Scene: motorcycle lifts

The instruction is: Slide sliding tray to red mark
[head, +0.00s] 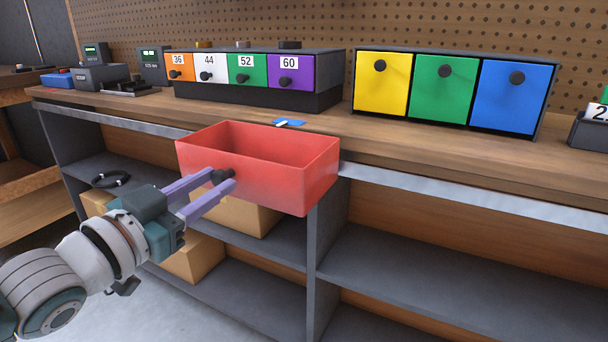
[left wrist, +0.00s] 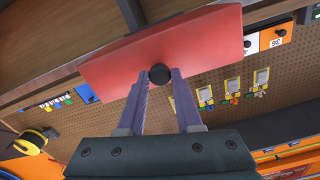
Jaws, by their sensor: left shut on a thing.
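The sliding tray (head: 290,185) is an open red box at the front edge of the workbench, its front part overhanging the shelves below. A black knob (head: 222,176) sticks out of its front face. My left gripper (head: 220,180) has its two purple fingers on either side of this knob and is shut on it. In the left wrist view, the tray's red face (left wrist: 200,45) fills the upper middle, with the knob (left wrist: 159,73) between the fingertips (left wrist: 161,76). I cannot make out a red mark in either view. My right gripper is not in view.
A metal rail (head: 470,195) runs along the bench's front edge. A blue and white patch (head: 289,122) lies behind the tray. A numbered drawer unit (head: 250,73) and a cabinet with yellow, green and blue doors (head: 444,93) stand behind. Cardboard boxes (head: 240,215) sit on the shelf below.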

